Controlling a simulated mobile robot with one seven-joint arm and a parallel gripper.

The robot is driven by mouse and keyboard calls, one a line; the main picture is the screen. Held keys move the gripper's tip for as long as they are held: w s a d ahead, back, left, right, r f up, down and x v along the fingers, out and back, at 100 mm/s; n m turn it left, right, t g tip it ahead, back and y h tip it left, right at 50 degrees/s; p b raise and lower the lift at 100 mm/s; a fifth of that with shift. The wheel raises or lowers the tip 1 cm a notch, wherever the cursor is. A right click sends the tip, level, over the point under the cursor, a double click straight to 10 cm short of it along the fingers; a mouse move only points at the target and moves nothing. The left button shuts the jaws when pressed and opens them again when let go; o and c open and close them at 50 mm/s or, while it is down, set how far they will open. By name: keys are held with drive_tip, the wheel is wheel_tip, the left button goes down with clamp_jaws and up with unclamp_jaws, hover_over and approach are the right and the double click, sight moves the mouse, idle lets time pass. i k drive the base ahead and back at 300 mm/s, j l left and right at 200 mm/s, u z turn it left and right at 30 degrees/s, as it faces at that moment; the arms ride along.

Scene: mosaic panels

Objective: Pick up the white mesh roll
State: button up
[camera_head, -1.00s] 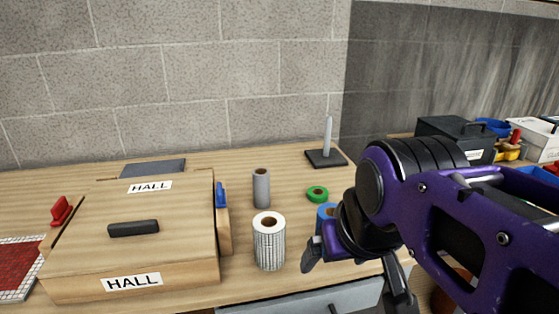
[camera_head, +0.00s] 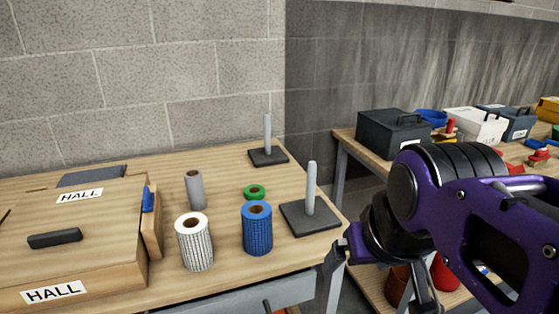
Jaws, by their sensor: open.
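The white mesh roll (camera_head: 196,246) stands upright on the wooden table, with a brown core showing at its top and a grid pattern on its side. It stands between the wooden HALL box and the blue mesh roll (camera_head: 257,232), apart from both. My gripper (camera_head: 380,275) is at the right of the view, past the table's right edge. Its fingers are spread and nothing shows between them. It is well to the right of the white roll and not touching it.
A grey roll (camera_head: 195,190) and a green tape ring (camera_head: 254,192) stand behind. Two upright posts on dark bases (camera_head: 311,218) (camera_head: 268,156) are at the table's right. The HALL box (camera_head: 75,250) fills the left. A second table (camera_head: 360,150) holds boxes.

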sight(192, 231)
drive_tip(key=k+j+z, duration=0.15)
drive_tip(key=j, duration=0.25)
drive_tip(key=k+j+z, duration=0.15)
drive_tip(key=j, duration=0.25)
drive_tip(key=k+j+z, duration=0.15)
drive_tip(key=j, duration=0.25)
drive_tip(key=k+j+z, duration=0.2)
drive_tip(key=j, duration=0.15)
drive_tip(key=i, duration=0.1)
